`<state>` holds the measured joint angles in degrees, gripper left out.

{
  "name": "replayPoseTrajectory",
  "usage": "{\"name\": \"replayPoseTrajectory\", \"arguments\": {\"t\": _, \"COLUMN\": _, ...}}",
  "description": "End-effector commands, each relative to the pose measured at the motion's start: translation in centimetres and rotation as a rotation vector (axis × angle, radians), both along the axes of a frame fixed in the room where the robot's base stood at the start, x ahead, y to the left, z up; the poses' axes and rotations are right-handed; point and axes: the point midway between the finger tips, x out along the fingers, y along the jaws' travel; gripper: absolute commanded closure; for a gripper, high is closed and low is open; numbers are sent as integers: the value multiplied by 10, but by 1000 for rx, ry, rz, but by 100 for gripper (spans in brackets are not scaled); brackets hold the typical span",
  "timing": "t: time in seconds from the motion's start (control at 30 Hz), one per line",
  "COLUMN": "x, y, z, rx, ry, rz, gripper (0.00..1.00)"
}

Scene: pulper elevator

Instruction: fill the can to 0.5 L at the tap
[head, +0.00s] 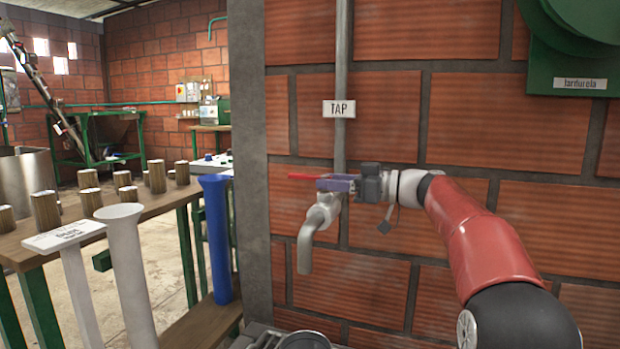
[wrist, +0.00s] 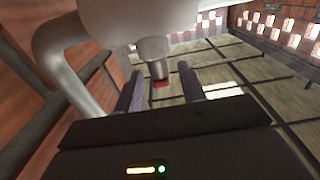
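The tap (head: 318,222) is a grey pipe fitting with a bent spout on the brick wall, below a sign reading TAP. Its red lever (head: 303,176) points left, and no water shows at the spout. My gripper (head: 338,184) is at the tap's valve, its bluish fingers beside the lever's base. In the wrist view my gripper (wrist: 160,90) has its fingers apart, with the tap's grey stem and a bit of red between them. A dark round rim (head: 305,341) shows below the spout, cut off by the frame; I cannot tell whether it is the can.
A wooden table (head: 160,204) with several brown cylinders stands at left. In front of it are a white funnel-topped tube (head: 128,270), a labelled white stand (head: 66,238) and a blue tube (head: 217,240). A green machine (head: 575,50) hangs at upper right. The wall is close behind the tap.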

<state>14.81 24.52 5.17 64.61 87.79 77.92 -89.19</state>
Motion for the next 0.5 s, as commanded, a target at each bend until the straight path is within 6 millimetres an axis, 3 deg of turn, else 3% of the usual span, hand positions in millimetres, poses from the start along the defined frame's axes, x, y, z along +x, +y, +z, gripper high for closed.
{"name": "replayPoseTrajectory", "arguments": {"t": 0.2, "x": 13, "y": 32, "z": 1, "rx": 0, "ry": 2, "rz": 1, "gripper": 60}}
{"name": "replayPoseTrajectory", "arguments": {"t": 0.5, "x": 19, "y": 45, "z": 0, "rx": -1, "ry": 3, "rz": -2, "gripper": 60}}
